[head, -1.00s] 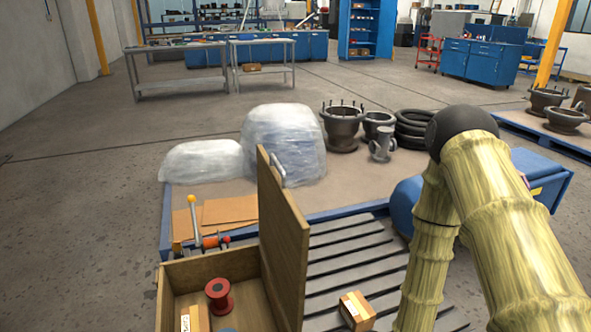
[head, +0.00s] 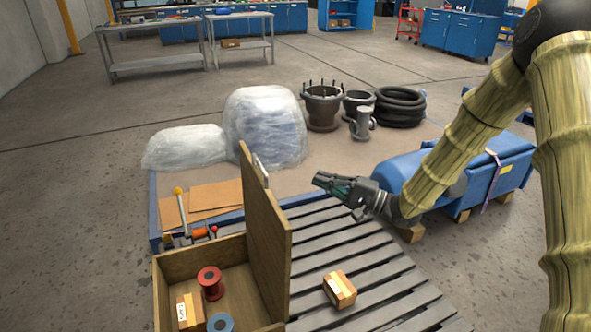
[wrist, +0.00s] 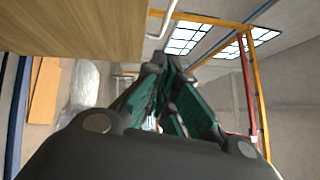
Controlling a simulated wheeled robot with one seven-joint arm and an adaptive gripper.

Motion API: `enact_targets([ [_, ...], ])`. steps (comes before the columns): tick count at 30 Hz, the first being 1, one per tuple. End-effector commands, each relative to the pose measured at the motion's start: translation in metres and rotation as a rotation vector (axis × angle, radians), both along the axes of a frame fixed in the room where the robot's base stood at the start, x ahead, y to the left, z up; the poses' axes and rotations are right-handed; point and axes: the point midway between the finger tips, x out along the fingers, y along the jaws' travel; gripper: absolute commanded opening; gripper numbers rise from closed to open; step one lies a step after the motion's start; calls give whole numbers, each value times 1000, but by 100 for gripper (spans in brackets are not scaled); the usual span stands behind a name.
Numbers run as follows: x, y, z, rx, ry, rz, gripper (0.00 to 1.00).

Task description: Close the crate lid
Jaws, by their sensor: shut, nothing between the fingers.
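The wooden crate (head: 168,285) stands at the lower left in the head view, open at the top. Its lid (head: 266,235) stands about upright on the crate's right side. A light metal handle (head: 261,170) shows at the lid's far upper edge. My gripper (head: 322,181) is shut and empty, right of the lid and apart from it, pointing left. In the wrist view, the green-padded fingers (wrist: 165,85) point away from the camera, and a wooden panel, seemingly the lid (wrist: 75,28), fills the upper left.
Inside the crate are a red spool (head: 211,282), a small box (head: 189,312) and a blue round item (head: 220,323). A small carton (head: 340,289) sits on the slatted surface (head: 365,262) right of the lid. Plastic-wrapped bundles (head: 264,127) stand behind.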

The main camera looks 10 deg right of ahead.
Motion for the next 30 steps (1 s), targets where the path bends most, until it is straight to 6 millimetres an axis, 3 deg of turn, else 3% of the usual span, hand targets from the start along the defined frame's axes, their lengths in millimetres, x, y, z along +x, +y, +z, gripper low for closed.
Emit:
enact_targets([
  [19, 49, 85, 14, -3, 1, 0, 0],
  [30, 38, 118, 23, -3, 2, 0, 0],
])
